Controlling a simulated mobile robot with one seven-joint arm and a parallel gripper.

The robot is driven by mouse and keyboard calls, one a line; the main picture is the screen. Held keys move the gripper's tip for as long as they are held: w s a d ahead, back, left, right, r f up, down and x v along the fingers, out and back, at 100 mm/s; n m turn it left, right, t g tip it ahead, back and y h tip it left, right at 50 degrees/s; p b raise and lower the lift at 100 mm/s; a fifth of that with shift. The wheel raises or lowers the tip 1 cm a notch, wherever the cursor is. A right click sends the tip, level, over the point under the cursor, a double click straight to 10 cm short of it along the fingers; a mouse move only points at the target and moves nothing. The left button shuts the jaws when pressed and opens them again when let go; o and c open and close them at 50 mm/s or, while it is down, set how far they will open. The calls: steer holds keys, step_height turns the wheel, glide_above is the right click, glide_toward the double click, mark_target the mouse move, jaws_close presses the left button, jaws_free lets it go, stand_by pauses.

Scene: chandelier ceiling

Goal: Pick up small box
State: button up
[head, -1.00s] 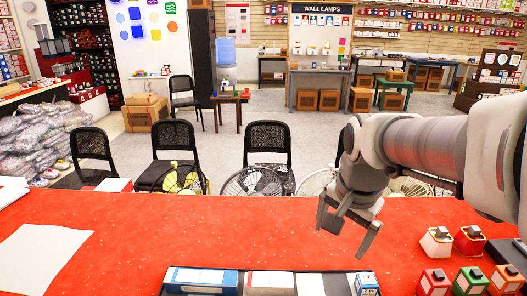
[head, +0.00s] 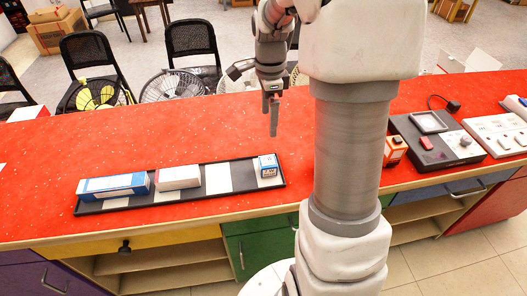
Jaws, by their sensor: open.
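A small blue-and-white box (head: 267,165) with an orange-edged label stands at the right end of a long black tray (head: 241,177) on the red counter. A long blue-and-white box (head: 113,186) and a white box with a reddish side (head: 178,177) lie in the tray's left part. My gripper (head: 262,98) is open and empty, pointing down above the counter, beyond the small box and apart from it. Part of the gripper overlaps the chairs and fans behind, so its exact height is hard to tell.
The red counter (head: 60,160) is bare around the tray. My arm hides the part right of the tray. An orange-and-white box (head: 393,150), a dark control panel (head: 440,142) and a white switch panel (head: 497,135) sit at the right. Chairs and fans stand behind.

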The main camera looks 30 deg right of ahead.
steer(key=f, duration=0.1)
steer(key=b, duration=0.1)
glide_toward(268, 161)
steer(key=f, duration=0.5)
steer(key=shift+w+d+f, duration=0.15)
steer(key=shift+w+d, duration=0.05)
steer(key=shift+d, duration=0.1)
steer(key=shift+s+a+f+b, duration=0.1)
steer(key=shift+a+f+b, duration=0.05)
steer(key=shift+f, duration=1.2)
steer(key=shift+s+a+f+b, duration=0.1)
steer(key=shift+a+f+b, duration=0.05)
steer(key=shift+f, duration=1.2)
steer(key=c, duration=1.4)
